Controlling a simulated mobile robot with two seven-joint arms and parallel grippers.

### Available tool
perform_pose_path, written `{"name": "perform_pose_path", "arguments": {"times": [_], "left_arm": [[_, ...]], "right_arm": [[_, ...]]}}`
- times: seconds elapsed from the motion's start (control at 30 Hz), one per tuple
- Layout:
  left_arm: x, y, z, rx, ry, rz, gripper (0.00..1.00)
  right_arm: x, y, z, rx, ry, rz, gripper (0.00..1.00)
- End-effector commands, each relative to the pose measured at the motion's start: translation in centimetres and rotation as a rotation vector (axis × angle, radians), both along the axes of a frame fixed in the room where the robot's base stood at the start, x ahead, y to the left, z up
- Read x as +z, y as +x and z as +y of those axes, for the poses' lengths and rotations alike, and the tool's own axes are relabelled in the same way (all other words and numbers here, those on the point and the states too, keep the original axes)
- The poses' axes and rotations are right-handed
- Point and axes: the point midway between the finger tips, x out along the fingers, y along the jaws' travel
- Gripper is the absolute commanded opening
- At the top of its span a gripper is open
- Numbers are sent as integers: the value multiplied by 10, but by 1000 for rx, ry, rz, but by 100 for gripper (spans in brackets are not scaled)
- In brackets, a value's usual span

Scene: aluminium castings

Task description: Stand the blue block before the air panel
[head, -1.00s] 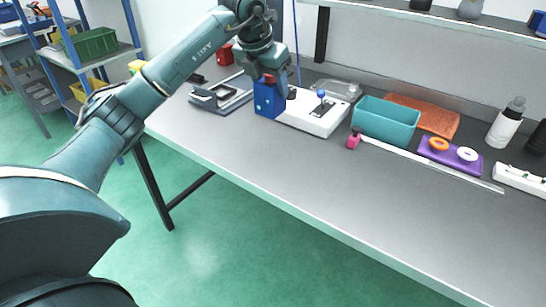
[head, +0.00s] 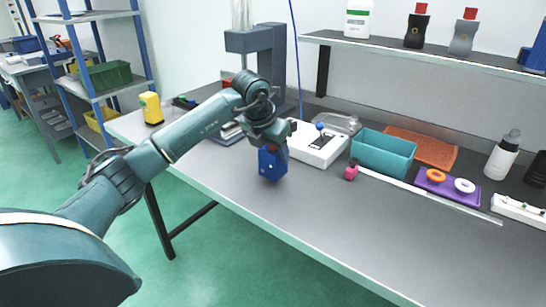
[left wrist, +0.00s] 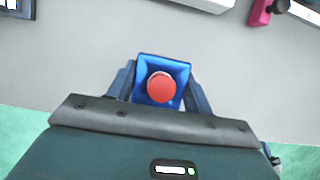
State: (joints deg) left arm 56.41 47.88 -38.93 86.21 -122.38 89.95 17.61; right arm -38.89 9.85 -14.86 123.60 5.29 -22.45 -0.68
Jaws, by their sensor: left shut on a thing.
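The blue block (head: 272,166) is in my left gripper (head: 271,146), near the table's front edge. In the left wrist view the block (left wrist: 146,66) sits between the two dark fingers of the left gripper (left wrist: 160,82), with a round red knob (left wrist: 161,87) on top. The block looks upright; I cannot tell whether its bottom touches the table. The white panel with a blue knob (head: 326,151), which looks like the air panel, lies behind and to the right of the block, apart from it. My right gripper is out of view.
A grey machine (head: 263,62) stands behind my arm. The grey tabletop (head: 330,215) in front is clear.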

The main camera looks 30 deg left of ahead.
Motion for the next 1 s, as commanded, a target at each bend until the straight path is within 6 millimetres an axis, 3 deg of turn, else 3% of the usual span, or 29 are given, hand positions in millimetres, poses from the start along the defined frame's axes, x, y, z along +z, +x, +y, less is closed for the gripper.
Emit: {"name": "perform_pose_path", "arguments": {"times": [0.13,0.5,0.53,0.77,1.0], "left_arm": [[-19,0,0,0,-1,0,20],[-24,0,0,0,0,-1,20],[-24,0,0,0,0,1,53],[-24,0,0,0,0,1,72],[-23,0,0,0,0,1,73]], "right_arm": [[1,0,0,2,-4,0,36],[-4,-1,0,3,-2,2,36],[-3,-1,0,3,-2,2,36],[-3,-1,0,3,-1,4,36],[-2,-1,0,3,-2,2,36]]}}
